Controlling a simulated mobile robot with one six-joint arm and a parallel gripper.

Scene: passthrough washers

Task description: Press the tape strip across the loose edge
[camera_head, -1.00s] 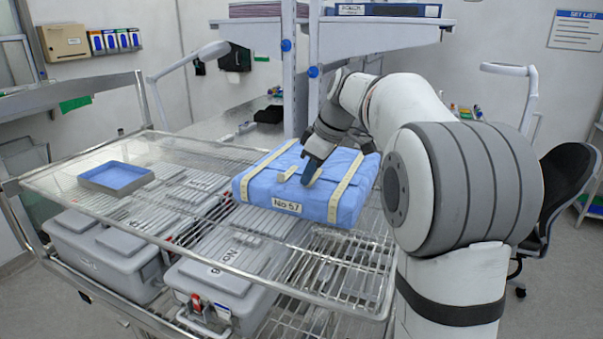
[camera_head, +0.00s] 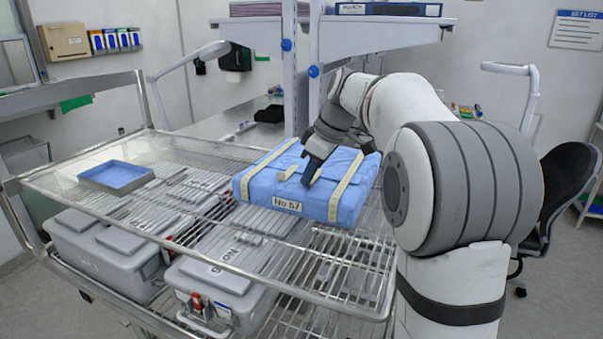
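A blue wrapped pack (camera_head: 262,188) labelled "No 57" lies on the right part of the wire rack's top shelf. Two cream tape strips run over it, one on the left (camera_head: 262,165) and one on the right (camera_head: 343,190). A short cream tape piece (camera_head: 287,172) lies on the top near the middle, beside a fold in the wrap. My gripper (camera_head: 307,182) points down at the pack's top, between the short piece and the right strip. Its tip looks to be at or just above the cloth; contact is unclear. Its fingers look like one dark shape, so their opening is unclear.
The wire rack (camera_head: 60,180) has a clear top with a blue-lined tray (camera_head: 116,177) at left. Grey lidded boxes (camera_head: 215,280) stand on the level below. A shelf post (camera_head: 295,80) rises close behind the pack and my arm.

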